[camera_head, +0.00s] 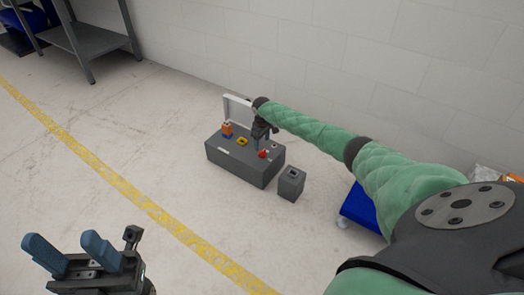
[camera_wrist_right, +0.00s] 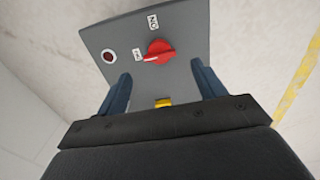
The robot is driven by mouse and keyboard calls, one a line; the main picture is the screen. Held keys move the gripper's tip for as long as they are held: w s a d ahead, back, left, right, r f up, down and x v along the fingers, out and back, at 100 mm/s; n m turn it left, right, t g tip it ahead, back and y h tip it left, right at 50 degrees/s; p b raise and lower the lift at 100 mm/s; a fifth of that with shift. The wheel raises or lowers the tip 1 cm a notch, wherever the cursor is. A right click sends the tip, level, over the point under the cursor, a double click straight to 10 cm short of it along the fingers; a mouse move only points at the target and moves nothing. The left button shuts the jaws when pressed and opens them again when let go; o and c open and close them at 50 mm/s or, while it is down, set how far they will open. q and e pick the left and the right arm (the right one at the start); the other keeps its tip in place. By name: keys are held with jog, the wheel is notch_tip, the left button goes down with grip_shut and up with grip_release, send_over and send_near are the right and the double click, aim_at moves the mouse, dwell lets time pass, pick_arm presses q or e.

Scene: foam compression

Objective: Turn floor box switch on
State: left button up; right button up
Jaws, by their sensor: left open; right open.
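The grey floor box (camera_head: 240,160) stands on the floor near the wall. Its red rotary switch (camera_wrist_right: 160,50) shows in the right wrist view, with its pointer toward the small label (camera_wrist_right: 137,55) at left, which is hard to read. The ON label (camera_wrist_right: 153,20) is above it. A dark red round lamp (camera_wrist_right: 109,56) sits left of the switch. My right gripper (camera_wrist_right: 161,72) is open and empty over the box, its fingers either side of the switch in the picture; contact is not visible. My left gripper (camera_head: 72,248) is open and empty, away from the box.
The box top also carries an orange part (camera_head: 227,129) and a yellow part (camera_head: 242,141). A white frame (camera_head: 238,108) rises behind it. A small grey box (camera_head: 291,184) stands to its right, near a blue object (camera_head: 360,208). The floor left of the box is clear.

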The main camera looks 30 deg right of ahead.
aim_at(262, 153)
notch_tip(262, 153, down, 5)
jog(key=shift+f+b, duration=0.2)
jog(key=shift+b, duration=0.7)
jog(key=c, duration=1)
